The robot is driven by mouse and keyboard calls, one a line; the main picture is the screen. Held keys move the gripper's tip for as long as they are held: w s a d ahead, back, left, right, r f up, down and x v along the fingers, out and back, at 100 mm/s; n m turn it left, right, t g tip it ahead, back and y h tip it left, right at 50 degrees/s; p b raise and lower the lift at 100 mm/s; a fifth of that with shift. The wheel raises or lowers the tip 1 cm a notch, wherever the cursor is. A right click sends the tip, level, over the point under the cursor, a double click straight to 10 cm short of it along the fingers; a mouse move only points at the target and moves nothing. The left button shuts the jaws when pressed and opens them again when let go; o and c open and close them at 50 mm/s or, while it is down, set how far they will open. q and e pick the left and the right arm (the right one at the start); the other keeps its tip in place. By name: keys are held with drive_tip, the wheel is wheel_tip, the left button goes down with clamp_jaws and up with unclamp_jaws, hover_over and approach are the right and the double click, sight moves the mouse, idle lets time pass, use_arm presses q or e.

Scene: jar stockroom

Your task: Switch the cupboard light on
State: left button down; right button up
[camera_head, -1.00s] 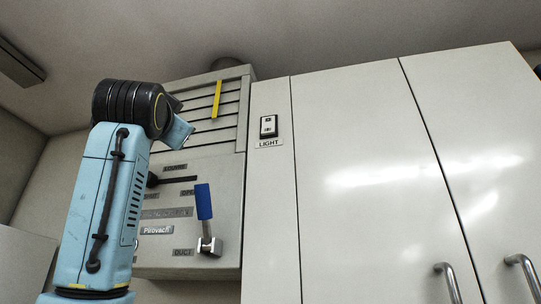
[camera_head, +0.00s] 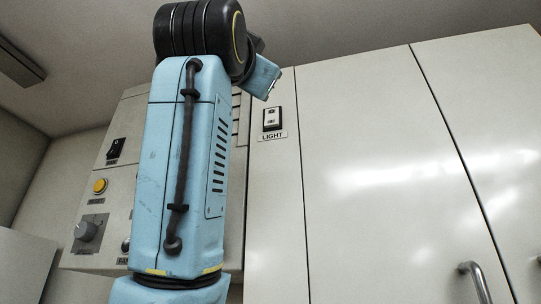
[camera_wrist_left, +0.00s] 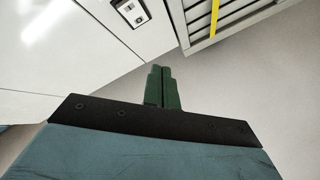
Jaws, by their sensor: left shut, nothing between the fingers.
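The light switch (camera_head: 272,118) is a small white rocker in a dark frame on the narrow pale panel left of the cupboard doors, above a label (camera_head: 271,136) reading LIGHT. I cannot tell which way it is set. It also shows at the top of the left wrist view (camera_wrist_left: 132,13). My left gripper (camera_wrist_left: 161,70) has its green fingers shut and empty there, below the switch in that picture and apart from it. In the head view my left wrist is just up and left of the switch; the fingers cannot be made out. My right gripper is not in view.
Tall white cupboard doors (camera_head: 375,170) with a metal handle (camera_head: 476,282) fill the right. On the left, partly behind my arm, a control panel carries a black switch (camera_head: 115,149), a yellow button (camera_head: 100,185) and a grey knob (camera_head: 88,231). A yellow strip (camera_wrist_left: 214,18) hangs on slats.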

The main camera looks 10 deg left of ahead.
use_arm(q)
drive_tip(key=p, duration=0.2)
approach(269, 116)
drive_tip(key=shift+s+r+x, duration=0.1)
drive_tip(key=shift+r+x, duration=0.05)
drive_tip(key=shift+x, duration=0.65)
drive_tip(key=shift+s+r+x, duration=0.1)
drive_tip(key=shift+x, duration=0.75)
drive_tip(key=shift+s+r+x, duration=0.1)
drive_tip(key=shift+r+x, duration=0.05)
drive_tip(key=shift+x, duration=0.65)
drive_tip(key=shift+w, duration=0.15)
drive_tip(key=shift+w, duration=0.3)
drive_tip(key=shift+w+f, duration=0.1)
drive_tip(key=shift+w, duration=0.3)
idle(0.4)
drive_tip(key=shift+s, duration=0.15)
drive_tip(key=shift+s, duration=0.75)
drive_tip(key=shift+s+r+b, duration=0.2)
drive_tip(key=shift+s+b, duration=0.2)
drive_tip(key=shift+s, duration=0.85)
drive_tip(key=shift+s+r+b, duration=0.25)
drive_tip(key=shift+s+b, duration=0.1)
drive_tip(key=shift+s, duration=0.9)
